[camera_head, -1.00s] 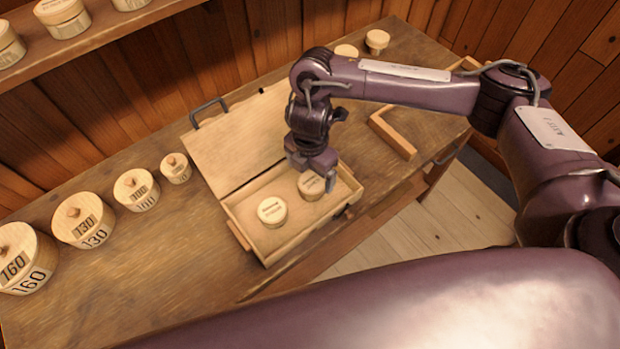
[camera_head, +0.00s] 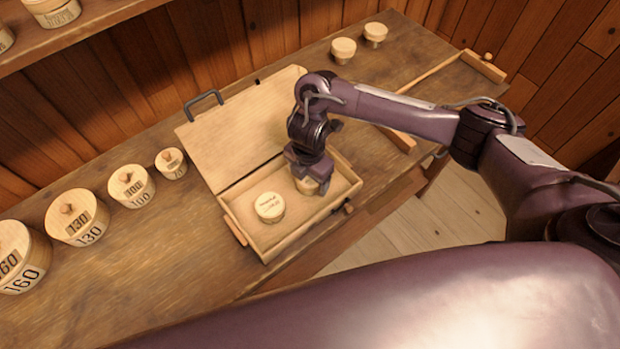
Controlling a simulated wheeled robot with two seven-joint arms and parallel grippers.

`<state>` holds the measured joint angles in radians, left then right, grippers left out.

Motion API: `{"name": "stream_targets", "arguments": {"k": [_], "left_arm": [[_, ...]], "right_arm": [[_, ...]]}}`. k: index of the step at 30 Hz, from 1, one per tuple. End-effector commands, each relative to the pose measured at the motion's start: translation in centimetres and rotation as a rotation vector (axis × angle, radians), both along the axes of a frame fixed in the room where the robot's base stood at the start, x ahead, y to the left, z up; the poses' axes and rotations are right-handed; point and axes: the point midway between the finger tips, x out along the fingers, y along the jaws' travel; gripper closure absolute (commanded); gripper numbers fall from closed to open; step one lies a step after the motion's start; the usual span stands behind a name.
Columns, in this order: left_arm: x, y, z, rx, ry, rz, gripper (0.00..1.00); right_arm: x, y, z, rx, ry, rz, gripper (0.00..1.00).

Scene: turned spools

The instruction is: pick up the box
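An open wooden case (camera_head: 232,205) lies on the workbench, its lid (camera_head: 240,128) laid back flat with a dark handle. Two small round wooden boxes are in its tray. The left round box (camera_head: 270,207) stands clear and shows dark print on its lid. The right round box (camera_head: 307,188) is mostly hidden under my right gripper (camera_head: 310,180). The gripper points down with its fingers at that box; whether they press on it cannot be told. My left gripper is out of view.
Round boxes marked 160 (camera_head: 18,262), 130 (camera_head: 77,218) and 100 (camera_head: 131,187), and a smaller one (camera_head: 171,163), line the bench's left. Two more (camera_head: 343,50) (camera_head: 375,34) stand at the back. A shelf (camera_head: 75,40) overhangs the upper left. Bare bench (camera_head: 175,245) lies left of the case.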

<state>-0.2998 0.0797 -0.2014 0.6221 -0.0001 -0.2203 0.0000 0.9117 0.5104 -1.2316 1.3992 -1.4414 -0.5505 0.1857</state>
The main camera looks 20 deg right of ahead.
Motion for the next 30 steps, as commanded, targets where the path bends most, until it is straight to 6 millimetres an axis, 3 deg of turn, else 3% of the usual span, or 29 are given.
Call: {"name": "stream_targets", "arguments": {"k": [1,7,14,20,23,30], "left_arm": [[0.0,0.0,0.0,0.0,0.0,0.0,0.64],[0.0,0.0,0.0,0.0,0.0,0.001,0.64],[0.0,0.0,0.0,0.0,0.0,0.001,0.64],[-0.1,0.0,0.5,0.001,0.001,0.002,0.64],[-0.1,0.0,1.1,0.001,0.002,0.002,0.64],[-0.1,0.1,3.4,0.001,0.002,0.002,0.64]], "right_arm": [[0.0,0.0,0.0,0.0,0.0,0.0,0.31],[0.0,0.0,0.0,0.0,0.0,0.0,0.57],[0.0,0.0,0.1,0.001,-0.001,0.0,0.58],[0.1,0.0,1.2,-0.001,-0.003,0.002,0.58],[0.2,0.0,2.9,-0.001,-0.006,0.002,0.58],[0.3,-0.1,9.9,-0.003,-0.01,0.003,0.58]]}}
